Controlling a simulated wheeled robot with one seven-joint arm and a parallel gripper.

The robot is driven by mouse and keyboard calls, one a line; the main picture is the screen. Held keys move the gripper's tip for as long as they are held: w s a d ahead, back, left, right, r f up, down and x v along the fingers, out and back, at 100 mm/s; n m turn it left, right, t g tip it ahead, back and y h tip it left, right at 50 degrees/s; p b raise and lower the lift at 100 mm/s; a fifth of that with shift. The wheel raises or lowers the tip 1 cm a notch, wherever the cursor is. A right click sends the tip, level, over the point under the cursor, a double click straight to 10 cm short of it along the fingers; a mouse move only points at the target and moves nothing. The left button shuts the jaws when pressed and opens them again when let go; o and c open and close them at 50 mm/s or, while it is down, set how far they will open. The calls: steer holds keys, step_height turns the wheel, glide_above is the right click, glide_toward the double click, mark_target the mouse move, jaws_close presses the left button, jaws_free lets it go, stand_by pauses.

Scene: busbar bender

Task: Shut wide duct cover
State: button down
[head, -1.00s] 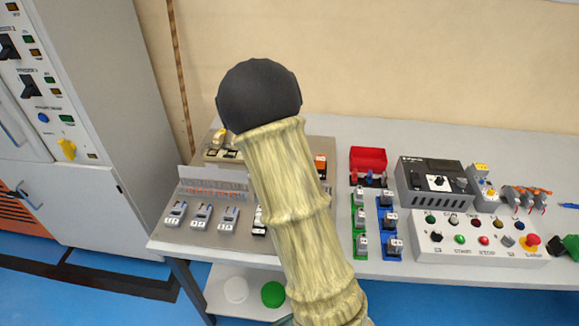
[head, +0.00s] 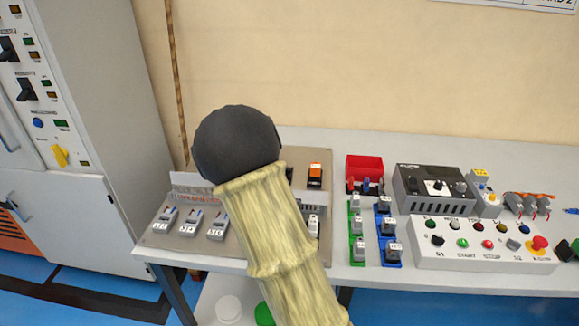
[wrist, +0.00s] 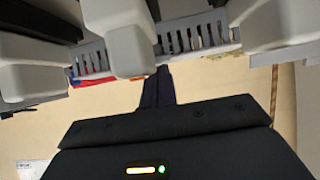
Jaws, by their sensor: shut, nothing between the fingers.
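A grey slotted wiring duct (head: 207,193) runs across the mounting board at the left end of the bench. A pale grey strip (head: 182,181) stands up along its rear left edge and may be its cover. My arm hides the middle of the duct in the head view. In the wrist view the slotted duct wall (wrist: 190,38) shows behind pale grey blocks. My gripper (wrist: 160,72) is shut and empty, its dark fingers reaching toward the duct; I cannot tell whether they touch. It is hidden behind my arm in the head view.
Several grey switch devices (head: 191,220) stand in front of the duct. An orange-topped device (head: 314,176) stands at the board's right rear. A red bin (head: 365,168), green and blue terminal rows, a black unit (head: 433,188) and a white button box (head: 490,243) stand to the right.

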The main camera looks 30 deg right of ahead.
steer(key=shift+s+f, duration=0.35)
steer(key=shift+f, duration=0.3)
steer(key=shift+s+a, duration=0.1)
steer(key=shift+s, duration=0.05)
steer(key=r+b+v, duration=0.1)
steer(key=b+v, duration=0.3)
steer(key=v, duration=1.3)
steer(key=shift+w+b, duration=0.25)
steer(key=shift+b, duration=0.05)
steer(key=shift+a, duration=0.1)
